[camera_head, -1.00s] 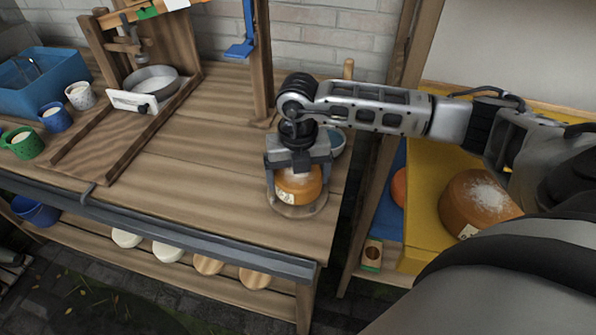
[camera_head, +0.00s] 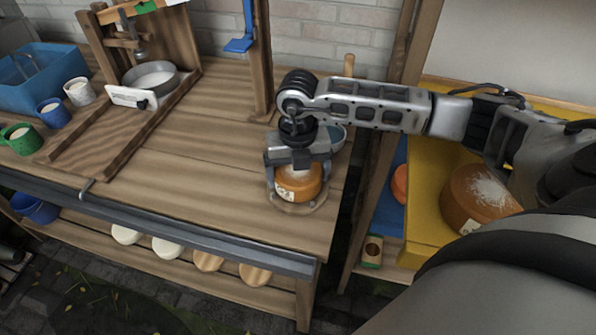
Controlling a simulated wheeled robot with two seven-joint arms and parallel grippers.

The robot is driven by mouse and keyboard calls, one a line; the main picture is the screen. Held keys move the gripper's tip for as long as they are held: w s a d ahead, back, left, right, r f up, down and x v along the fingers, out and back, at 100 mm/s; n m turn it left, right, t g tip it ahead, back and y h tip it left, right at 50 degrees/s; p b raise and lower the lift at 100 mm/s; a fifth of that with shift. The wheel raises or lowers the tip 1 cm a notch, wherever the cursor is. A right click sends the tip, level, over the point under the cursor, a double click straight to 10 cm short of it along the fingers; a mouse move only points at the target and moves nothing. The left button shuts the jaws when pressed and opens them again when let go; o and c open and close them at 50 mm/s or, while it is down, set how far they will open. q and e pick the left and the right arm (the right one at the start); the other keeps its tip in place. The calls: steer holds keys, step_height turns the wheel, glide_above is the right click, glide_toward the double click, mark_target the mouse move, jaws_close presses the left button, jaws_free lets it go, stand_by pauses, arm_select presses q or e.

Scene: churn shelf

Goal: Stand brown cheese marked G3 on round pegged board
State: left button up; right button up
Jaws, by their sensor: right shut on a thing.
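A brown cheese (camera_head: 299,188) with a small pale label low on its front is near the right front corner of the wooden table. My right gripper (camera_head: 298,178) comes down over it from above and is shut on it, one finger at each side. The label's marking is too small to read. A round board (camera_head: 300,209) shows as a rim under and around the cheese; its pegs are hidden. I cannot tell whether the cheese touches the board. My left gripper is not in view.
A larger brown cheese (camera_head: 478,198) sits on the yellow shelf (camera_head: 428,215) at the right. A blue-grey bowl (camera_head: 337,138) stands just behind my right gripper. Cups and a blue bin (camera_head: 40,85) are at the left. The table's middle is clear.

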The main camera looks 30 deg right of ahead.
steer(key=shift+f+b, duration=0.3)
steer(key=shift+f, duration=0.1)
steer(key=o, duration=1)
steer(key=shift+a, duration=0.1)
steer(key=shift+s, duration=0.1)
